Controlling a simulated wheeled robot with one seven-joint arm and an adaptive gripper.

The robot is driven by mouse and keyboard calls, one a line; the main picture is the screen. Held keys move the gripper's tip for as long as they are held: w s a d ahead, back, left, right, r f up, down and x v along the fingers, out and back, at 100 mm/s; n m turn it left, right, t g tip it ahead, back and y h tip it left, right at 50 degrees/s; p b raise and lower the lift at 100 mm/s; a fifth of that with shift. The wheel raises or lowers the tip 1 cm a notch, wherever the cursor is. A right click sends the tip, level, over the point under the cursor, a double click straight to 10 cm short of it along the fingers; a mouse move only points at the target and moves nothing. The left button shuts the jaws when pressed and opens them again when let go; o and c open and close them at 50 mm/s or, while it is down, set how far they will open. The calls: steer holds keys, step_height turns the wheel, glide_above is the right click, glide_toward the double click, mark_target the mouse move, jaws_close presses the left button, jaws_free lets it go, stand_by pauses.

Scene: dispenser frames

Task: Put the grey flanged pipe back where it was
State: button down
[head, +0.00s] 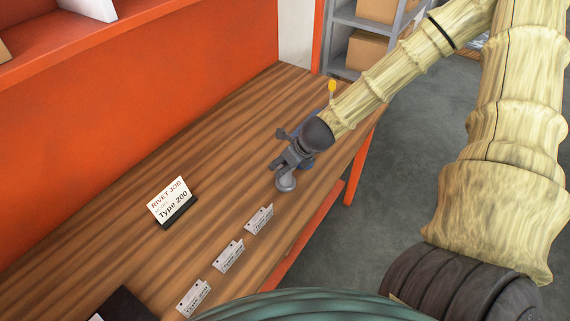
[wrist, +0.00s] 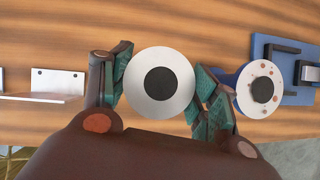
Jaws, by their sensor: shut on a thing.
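My gripper (head: 292,165) is over the far right part of the wooden bench. In the wrist view my gripper (wrist: 160,95) has its two fingers on either side of the grey flanged pipe (wrist: 184,84). The pipe is seen end-on, as a pale round flange with a dark centre hole. In the head view, a grey round end of the pipe (head: 286,184) shows just below the fingers. The rest of the pipe is hidden by the gripper. I cannot tell whether the pipe touches the bench.
A blue flanged part (wrist: 247,104) and a blue frame (wrist: 273,60) are right of the pipe in the wrist view. A metal bracket (wrist: 60,92) is at left. Mid-bench is clear.

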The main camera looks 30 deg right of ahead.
steer(key=shift+f, duration=0.1)
steer(key=shift+c, duration=2.1)
jaws_free()
steer(key=shift+r, duration=0.2)
steer(key=b+v, duration=0.1)
steer(key=v, duration=1)
steer(key=shift+s+r+b, duration=0.3)
steer(key=shift+s+d, duration=0.1)
